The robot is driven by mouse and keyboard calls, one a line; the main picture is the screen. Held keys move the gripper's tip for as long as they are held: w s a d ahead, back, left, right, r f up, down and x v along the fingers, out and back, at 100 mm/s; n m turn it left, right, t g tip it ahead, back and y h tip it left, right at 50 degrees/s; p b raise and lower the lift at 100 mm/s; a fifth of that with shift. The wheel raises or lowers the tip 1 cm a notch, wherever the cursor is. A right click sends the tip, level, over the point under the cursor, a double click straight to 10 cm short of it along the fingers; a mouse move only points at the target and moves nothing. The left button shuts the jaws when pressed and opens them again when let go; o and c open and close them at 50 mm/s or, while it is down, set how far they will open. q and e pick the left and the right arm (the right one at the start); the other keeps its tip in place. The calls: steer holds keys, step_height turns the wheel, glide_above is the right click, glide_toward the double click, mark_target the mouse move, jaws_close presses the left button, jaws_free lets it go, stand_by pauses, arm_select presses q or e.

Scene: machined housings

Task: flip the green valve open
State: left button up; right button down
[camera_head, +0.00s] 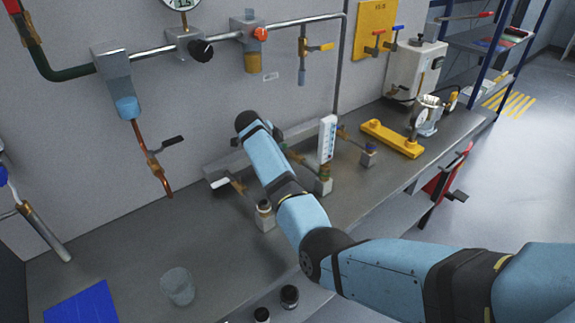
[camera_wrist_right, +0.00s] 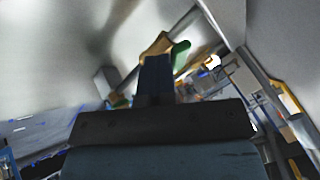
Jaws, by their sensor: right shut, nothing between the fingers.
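A valve with a green handle (camera_head: 294,157) sits low at the back of the bench, beside the far part of my right arm. The arm partly covers it. In the right wrist view, a green handle (camera_wrist_right: 180,54) shows on a brass-coloured fitting just beyond my right gripper (camera_wrist_right: 156,65). The gripper is shut and empty, its dark fingers close to the handle; I cannot tell whether they touch. In the head view its fingertips are hidden behind the arm. My left gripper is in neither view.
A yellow bar (camera_head: 391,138) lies further right. A glass beaker (camera_head: 178,287) and blue sheet (camera_head: 82,303) are front left. Pipes line the wall.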

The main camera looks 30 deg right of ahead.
steer(key=w+b, duration=0.1)
steer(key=w+m+b, duration=0.1)
steer(key=b, duration=0.1)
steer(key=shift+w+d+f+g, duration=0.15)
steer(key=shift+w+d+g, duration=0.05)
steer(key=shift+d+g, duration=0.1)
steer(key=shift+w+d+b, duration=0.3)
steer(key=shift+w+b, duration=0.35)
steer(key=shift+b, duration=0.3)
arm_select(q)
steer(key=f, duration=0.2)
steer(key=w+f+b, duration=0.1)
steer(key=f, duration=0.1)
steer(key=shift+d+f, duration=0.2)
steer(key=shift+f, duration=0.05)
arm_select(e)
steer(key=shift+w+d, duration=0.45)
steer(key=shift+w, duration=0.05)
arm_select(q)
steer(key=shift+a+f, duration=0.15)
arm_select(e)
steer(key=shift+w, duration=0.1)
